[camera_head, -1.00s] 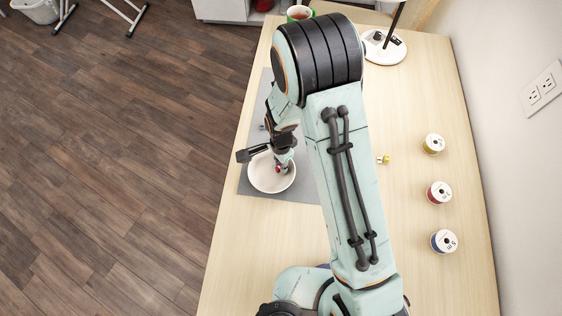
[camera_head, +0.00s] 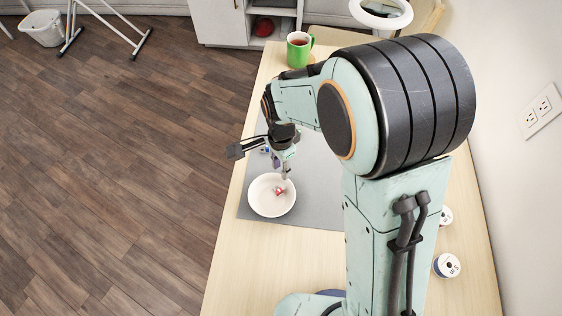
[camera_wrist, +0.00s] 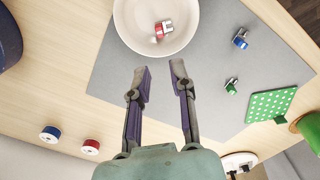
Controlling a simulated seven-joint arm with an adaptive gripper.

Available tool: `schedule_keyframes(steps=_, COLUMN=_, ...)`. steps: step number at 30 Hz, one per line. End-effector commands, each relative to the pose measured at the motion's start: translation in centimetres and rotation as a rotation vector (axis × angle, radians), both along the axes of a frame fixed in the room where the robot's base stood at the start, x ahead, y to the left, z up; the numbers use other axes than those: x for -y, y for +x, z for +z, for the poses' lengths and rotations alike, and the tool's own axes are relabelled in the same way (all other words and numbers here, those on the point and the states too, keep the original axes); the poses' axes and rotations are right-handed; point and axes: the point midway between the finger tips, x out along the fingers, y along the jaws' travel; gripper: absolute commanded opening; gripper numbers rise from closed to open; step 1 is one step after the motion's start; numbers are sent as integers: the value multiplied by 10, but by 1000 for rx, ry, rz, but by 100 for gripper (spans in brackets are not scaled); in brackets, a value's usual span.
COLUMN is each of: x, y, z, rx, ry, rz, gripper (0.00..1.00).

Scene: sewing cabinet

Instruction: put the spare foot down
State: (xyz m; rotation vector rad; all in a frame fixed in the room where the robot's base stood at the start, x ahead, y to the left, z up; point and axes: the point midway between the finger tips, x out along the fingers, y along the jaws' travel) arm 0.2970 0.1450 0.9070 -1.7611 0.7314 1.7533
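A small metal presser foot with a red part (camera_head: 279,191) lies inside the white bowl (camera_head: 258,205). In the wrist view the foot (camera_wrist: 162,30) rests on the floor of the bowl (camera_wrist: 185,44), apart from my fingers. My gripper (camera_wrist: 160,68) is open, with nothing between its two fingers, over the grey mat beside the bowl. In the head view my gripper (camera_head: 283,172) shows near the far edge of the bowl. A blue foot (camera_wrist: 240,38) and a green foot (camera_wrist: 231,86) lie on the mat.
A green dotted holder (camera_wrist: 269,105) lies at the mat's edge. A green mug (camera_head: 299,46) stands at the table's far end. Blue (camera_wrist: 50,134) and red (camera_wrist: 91,147) thread spools stand on the bare wood. My arm hides much of the table's right side.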

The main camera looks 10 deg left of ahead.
Motion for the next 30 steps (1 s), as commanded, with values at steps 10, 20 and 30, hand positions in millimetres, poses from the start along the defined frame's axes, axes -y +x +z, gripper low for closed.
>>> schedule_keyframes(steps=10, x=5, y=-2, z=16, rx=0, ry=1, rz=14, gripper=22)
schedule_keyframes(steps=20, x=95, y=-85, z=106, rx=4, ry=46, rz=487, gripper=22)
schedule_keyframes(steps=30, x=128, y=-169, z=124, rx=16, ry=65, rz=882, gripper=22)
